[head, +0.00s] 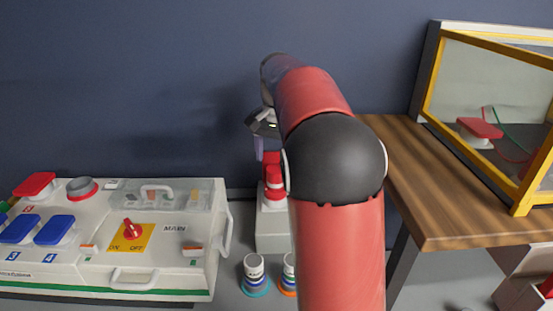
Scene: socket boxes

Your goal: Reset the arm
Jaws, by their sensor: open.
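My arm rises through the middle of the head view, with red links and a dark joint. It reaches toward the blue wall. My gripper (262,128) shows only in part, at the left edge of the arm, above a small red object (273,178) on a white box (271,230). The arm hides the rest of the gripper and part of that box. No object shows between the jaws, and the gripper appears apart from the things below it.
At left is a white socket box (185,275) with blue covers, a red switch (132,229) and a clear lid. At right, a wooden table (440,205) carries a yellow-framed case (430,75). Two banded cylinders (254,270) stand low in the middle.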

